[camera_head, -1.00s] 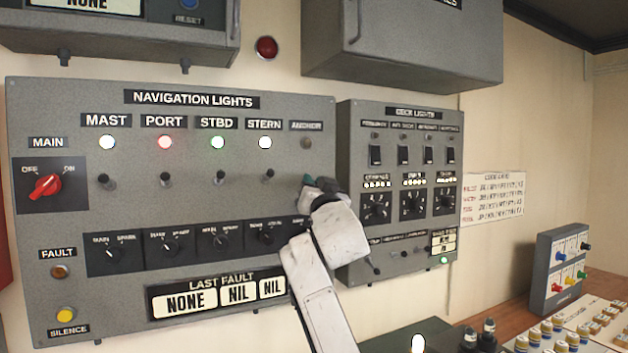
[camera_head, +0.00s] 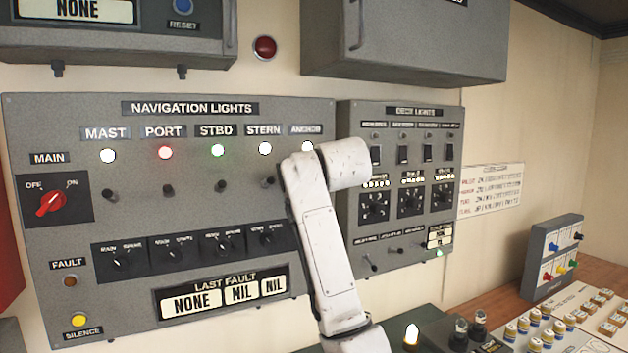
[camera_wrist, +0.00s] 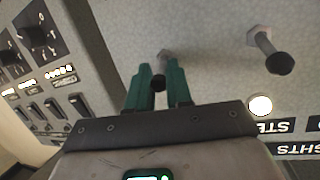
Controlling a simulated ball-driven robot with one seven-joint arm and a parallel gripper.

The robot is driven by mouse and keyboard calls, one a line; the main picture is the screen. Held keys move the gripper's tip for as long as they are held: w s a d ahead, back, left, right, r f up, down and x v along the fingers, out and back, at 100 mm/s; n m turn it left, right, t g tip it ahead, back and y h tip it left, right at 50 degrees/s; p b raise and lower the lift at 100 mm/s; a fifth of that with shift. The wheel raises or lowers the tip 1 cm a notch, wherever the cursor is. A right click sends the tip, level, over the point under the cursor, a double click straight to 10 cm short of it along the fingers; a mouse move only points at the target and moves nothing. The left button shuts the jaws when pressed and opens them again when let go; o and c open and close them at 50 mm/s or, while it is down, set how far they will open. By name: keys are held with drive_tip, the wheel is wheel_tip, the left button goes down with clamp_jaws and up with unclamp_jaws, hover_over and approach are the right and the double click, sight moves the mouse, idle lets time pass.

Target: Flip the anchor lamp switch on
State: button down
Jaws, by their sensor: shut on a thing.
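The anchor switch (camera_wrist: 158,82) is a small dark-tipped toggle on the grey navigation lights panel (camera_head: 60,130). In the wrist view it sits between the green fingers of my gripper (camera_wrist: 159,86), which is shut on it. In the head view my white arm hides the switch and the gripper. The anchor lamp (camera_head: 307,146) at the right end of the lamp row glows white, partly behind my arm. The stern switch (camera_head: 266,181) is just left of my arm and also shows in the wrist view (camera_wrist: 279,62).
The mast, port and stbd toggles stand farther left, under lit lamps. The deck lights panel (camera_head: 345,125) is close on the right. A grey cabinet (camera_head: 400,45) hangs above.

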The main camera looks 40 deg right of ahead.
drive_tip(key=shift+r, duration=0.2)
idle(0.4)
drive_tip(key=c, duration=1.1)
unclamp_jaws()
drive_tip(key=shift+w, duration=0.1)
drive_tip(key=b+v, duration=0.3)
drive_tip(key=v, duration=0.7)
drive_tip(key=shift+s+a+r+b, duration=0.15)
drive_tip(key=shift+s+r+b, duration=0.1)
drive_tip(key=shift+s+b, duration=0.1)
drive_tip(key=shift+w+f, duration=0.1)
